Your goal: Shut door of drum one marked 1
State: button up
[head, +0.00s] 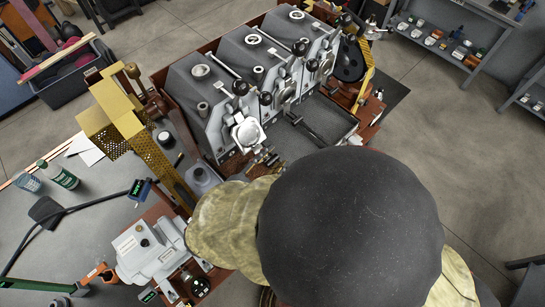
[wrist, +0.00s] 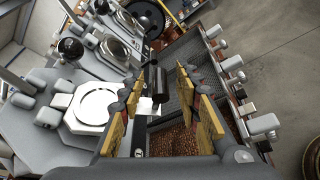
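The roaster in the head view has three grey drum housings in a row. I take the nearest, with a pale round front (head: 248,132), as drum one; no mark 1 is readable. Its pale round plate (wrist: 97,105) shows at the left of the wrist view. I cannot tell how far the door stands open. My gripper (wrist: 158,88) is open, its yellow-padded fingers apart to the right of the plate. A black cylindrical handle (wrist: 158,80) appears between and beyond the fingertips; contact cannot be told. My gripper is hidden in the head view.
The second drum front (head: 287,92) and third drum front (head: 325,62) stand behind. A dark tray (head: 328,120) lies along the fronts; brown beans (wrist: 175,143) show below the fingers. A yellow perforated bracket (head: 150,150) stands at left.

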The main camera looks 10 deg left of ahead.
jog(key=shift+w+d+f, duration=0.1)
jog(key=shift+w, duration=0.15)
jog(key=shift+c, duration=0.4)
jog(key=c, duration=0.8)
